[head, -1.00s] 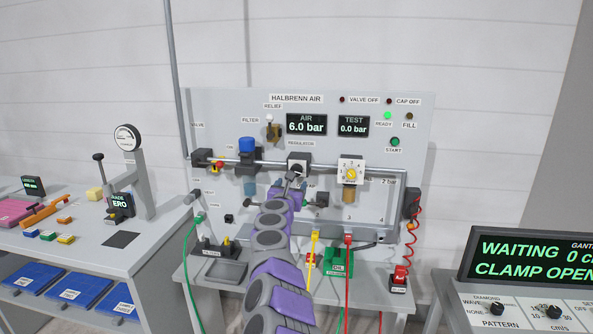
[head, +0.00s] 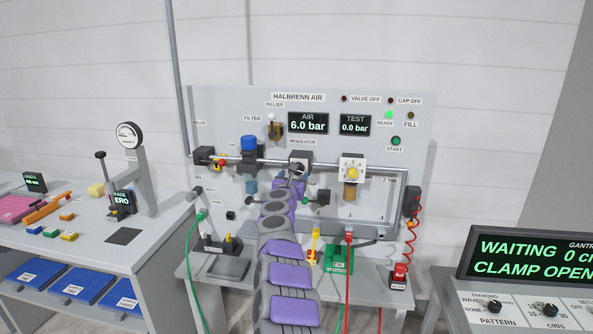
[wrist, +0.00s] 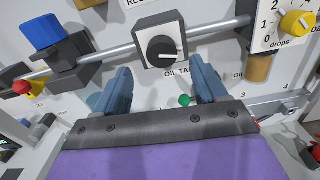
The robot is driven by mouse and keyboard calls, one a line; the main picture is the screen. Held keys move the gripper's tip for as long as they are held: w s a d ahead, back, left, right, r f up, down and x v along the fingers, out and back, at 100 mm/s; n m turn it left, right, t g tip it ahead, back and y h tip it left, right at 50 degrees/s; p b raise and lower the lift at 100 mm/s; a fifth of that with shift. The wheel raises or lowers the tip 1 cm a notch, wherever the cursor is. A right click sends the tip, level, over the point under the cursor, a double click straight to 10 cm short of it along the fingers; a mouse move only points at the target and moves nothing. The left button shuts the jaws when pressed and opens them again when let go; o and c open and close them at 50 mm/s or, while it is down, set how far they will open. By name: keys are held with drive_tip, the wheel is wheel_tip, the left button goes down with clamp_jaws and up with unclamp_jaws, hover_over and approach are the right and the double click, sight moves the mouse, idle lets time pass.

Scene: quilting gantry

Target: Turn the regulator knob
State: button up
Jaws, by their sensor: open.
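The regulator knob (wrist: 161,49) is round and black with a white pointer line, set in a white-faced dark block on the air pipe. In the wrist view it sits at top centre, and its pointer points to the right. In the head view the regulator (head: 299,168) is on the panel under its label, partly covered by my arm. My gripper (wrist: 166,80) is open and empty in the wrist view. Its two blue fingers stand below the knob, one to each side, apart from it. The AIR display (head: 308,123) reads 6.0 bar.
A yellow drops dial (wrist: 296,22) is to the right of the regulator. A blue-topped filter (head: 248,144) and a red-and-yellow valve (head: 216,163) are to its left on the pipe (head: 335,162). The TEST display (head: 355,124) reads 0.0 bar.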

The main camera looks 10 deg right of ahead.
drive_tip(key=shift+p+x, duration=2.3)
drive_tip(key=shift+x, duration=0.6)
drive_tip(key=shift+r, duration=0.1)
drive_tip(key=c, duration=1)
drive_tip(key=shift+c, duration=0.3)
